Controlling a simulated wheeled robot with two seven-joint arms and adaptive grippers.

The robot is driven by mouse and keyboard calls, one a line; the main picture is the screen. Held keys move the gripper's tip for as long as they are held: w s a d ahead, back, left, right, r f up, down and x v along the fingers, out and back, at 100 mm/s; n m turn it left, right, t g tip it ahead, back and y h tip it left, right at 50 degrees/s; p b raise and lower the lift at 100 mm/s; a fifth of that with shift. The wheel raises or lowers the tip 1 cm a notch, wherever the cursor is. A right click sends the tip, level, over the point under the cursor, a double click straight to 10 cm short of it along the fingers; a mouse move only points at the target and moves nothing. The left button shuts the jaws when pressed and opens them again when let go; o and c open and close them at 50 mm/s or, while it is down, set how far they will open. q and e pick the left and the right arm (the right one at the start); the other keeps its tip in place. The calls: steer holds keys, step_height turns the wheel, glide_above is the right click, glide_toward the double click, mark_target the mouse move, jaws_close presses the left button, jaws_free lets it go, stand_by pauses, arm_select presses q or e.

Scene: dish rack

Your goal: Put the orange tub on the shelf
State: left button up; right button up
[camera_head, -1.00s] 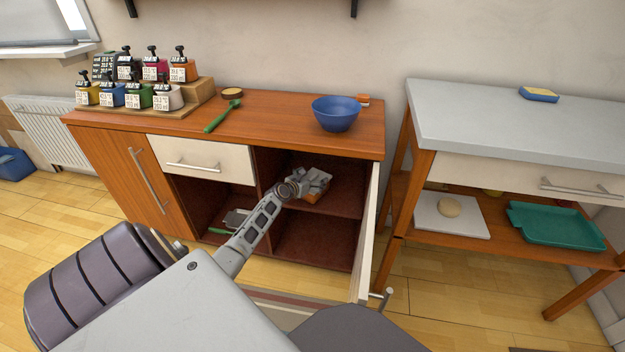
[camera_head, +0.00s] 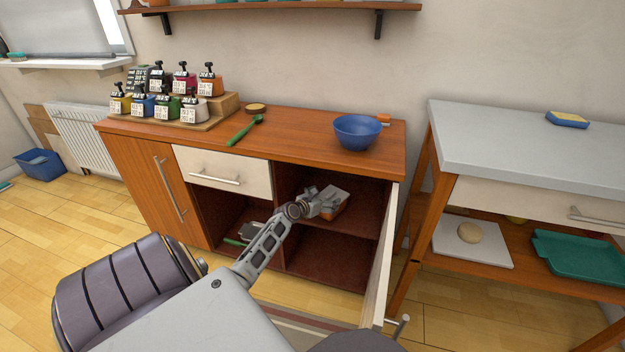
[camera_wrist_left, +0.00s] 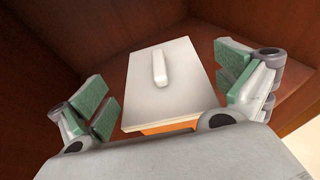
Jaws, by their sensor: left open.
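The orange tub (camera_head: 343,209) stands on the upper level of the open right compartment of the wooden cabinet. It has a pale lid with a small raised handle. In the left wrist view the lid (camera_wrist_left: 174,86) fills the middle, with a strip of the orange side (camera_wrist_left: 168,127) below it. My left gripper (camera_head: 326,203) is at the tub, its green-padded fingers spread on either side of it (camera_wrist_left: 165,92). The fingers look apart from the tub. A wall shelf (camera_head: 290,8) runs along the top edge of the head view. My right gripper is not in view.
The open cabinet door (camera_head: 383,262) stands right of my left arm. A blue bowl (camera_head: 357,132), a green spoon (camera_head: 245,129) and several dispensers (camera_head: 168,108) are on the cabinet top. A grey-topped table (camera_head: 520,140) stands at the right.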

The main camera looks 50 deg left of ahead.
arm_select(q)
steer(key=a+v, duration=0.1)
steer(key=v, duration=0.7)
steer(key=shift+d, duration=0.5)
steer(key=shift+s+r, duration=0.1)
steer(key=shift+s, duration=0.05)
jaws_close()
stand_by(0.6)
steer(key=shift+d, duration=0.15)
stand_by(1.1)
